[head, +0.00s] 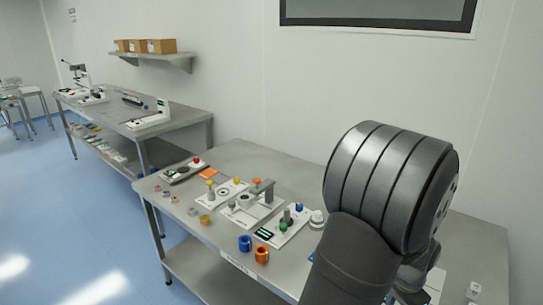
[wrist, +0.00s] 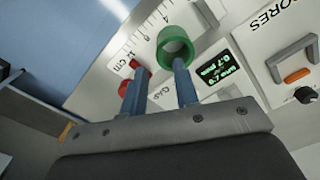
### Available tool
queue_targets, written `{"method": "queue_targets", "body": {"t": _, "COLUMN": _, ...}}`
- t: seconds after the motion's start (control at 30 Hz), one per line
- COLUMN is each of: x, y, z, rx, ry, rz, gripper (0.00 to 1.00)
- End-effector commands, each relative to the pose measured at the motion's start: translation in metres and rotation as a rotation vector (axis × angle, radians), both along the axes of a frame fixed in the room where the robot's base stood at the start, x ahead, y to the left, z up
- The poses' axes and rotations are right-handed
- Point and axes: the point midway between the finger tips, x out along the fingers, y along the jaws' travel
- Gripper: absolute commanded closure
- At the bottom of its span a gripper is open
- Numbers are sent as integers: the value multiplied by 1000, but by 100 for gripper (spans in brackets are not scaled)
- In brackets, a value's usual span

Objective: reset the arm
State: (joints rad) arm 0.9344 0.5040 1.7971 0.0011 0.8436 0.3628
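My gripper (wrist: 160,70) shows in the wrist view as two blue-grey fingers standing apart, with no object visible between them. The tip of its right finger overlaps a green ring (wrist: 175,42) in the picture; I cannot tell whether they touch. Red parts (wrist: 139,72) show beside the left finger. Behind is a white panel (wrist: 118,62) with a printed scale. In the head view my dark arm fills the right side and hides the gripper.
A small lit display (wrist: 217,68) and a white box with a grey handle (wrist: 290,60) are close by on the right in the wrist view. In the head view, the grey bench (head: 240,155) holds several fixtures, a blue cup (head: 245,243) and an orange cup (head: 262,255).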

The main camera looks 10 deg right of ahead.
Motion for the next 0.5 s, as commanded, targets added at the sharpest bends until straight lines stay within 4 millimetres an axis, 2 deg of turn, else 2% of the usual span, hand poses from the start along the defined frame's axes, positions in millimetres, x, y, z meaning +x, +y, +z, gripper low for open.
{"method": "queue_targets", "body": {"t": 0.1, "x": -1, "y": 1, "z": -24, "rx": 4, "ry": 3, "rz": 0, "gripper": 72}}
{"method": "queue_targets", "body": {"t": 0.33, "x": -1, "y": 1, "z": -64, "rx": 2, "ry": 3, "rz": 0, "gripper": 72}}
{"method": "queue_targets", "body": {"t": 0.37, "x": 0, "y": 0, "z": -64, "rx": 0, "ry": 0, "rz": 0, "gripper": 72}}
{"method": "queue_targets", "body": {"t": 0.4, "x": 0, "y": -1, "z": -53, "rx": -5, "ry": -2, "rz": 0, "gripper": 72}}
{"method": "queue_targets", "body": {"t": 0.5, "x": 0, "y": 0, "z": -41, "rx": -3, "ry": -2, "rz": 0, "gripper": 72}}
